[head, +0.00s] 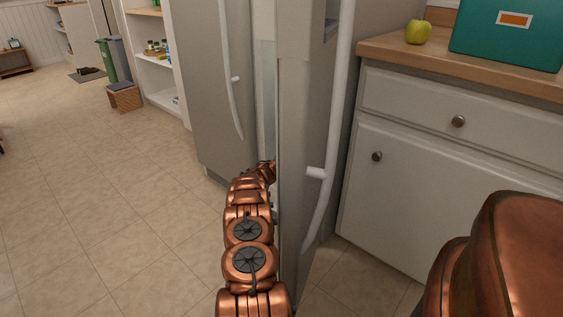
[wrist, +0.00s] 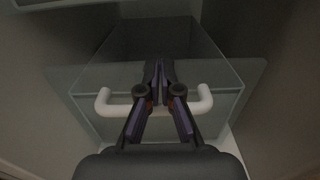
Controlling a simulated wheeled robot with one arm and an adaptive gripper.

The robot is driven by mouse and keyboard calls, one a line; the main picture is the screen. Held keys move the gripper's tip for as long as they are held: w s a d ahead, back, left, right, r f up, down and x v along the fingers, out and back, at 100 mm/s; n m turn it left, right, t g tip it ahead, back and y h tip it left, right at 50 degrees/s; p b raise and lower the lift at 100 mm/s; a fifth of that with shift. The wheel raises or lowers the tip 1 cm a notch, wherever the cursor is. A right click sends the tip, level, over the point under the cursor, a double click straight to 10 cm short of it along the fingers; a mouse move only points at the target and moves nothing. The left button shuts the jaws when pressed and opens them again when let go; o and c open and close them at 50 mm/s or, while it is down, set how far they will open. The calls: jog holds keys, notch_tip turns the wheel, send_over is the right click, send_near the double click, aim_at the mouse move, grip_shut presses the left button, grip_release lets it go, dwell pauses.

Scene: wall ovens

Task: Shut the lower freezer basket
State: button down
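The freezer basket (wrist: 226,98) is a clear, see-through bin in the wrist view, with a white bar handle (wrist: 204,101) across its front. It appears pulled out from the dark compartment, but how far is hard to tell. My gripper (wrist: 159,66) is in front of the basket at its middle, with its fingertips together and nothing visible between them. Its fingers cover the middle of the handle; contact cannot be told. In the head view my arm reaches between the fridge's open doors (head: 303,130), and the gripper and basket are hidden.
The right door with its long white handle (head: 333,130) stands close beside my arm. The left door (head: 207,80) is open on the other side. White cabinets (head: 420,195) stand at the right. The tiled floor (head: 110,200) at the left is clear.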

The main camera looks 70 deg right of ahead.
jog(key=w+p+v, duration=0.1)
jog(key=p+v, duration=0.3)
jog(key=v, duration=1)
jog(key=shift+f, duration=0.2)
jog(key=shift+d, duration=0.2)
jog(key=shift+r+p, duration=0.1)
jog(key=shift+p, duration=0.2)
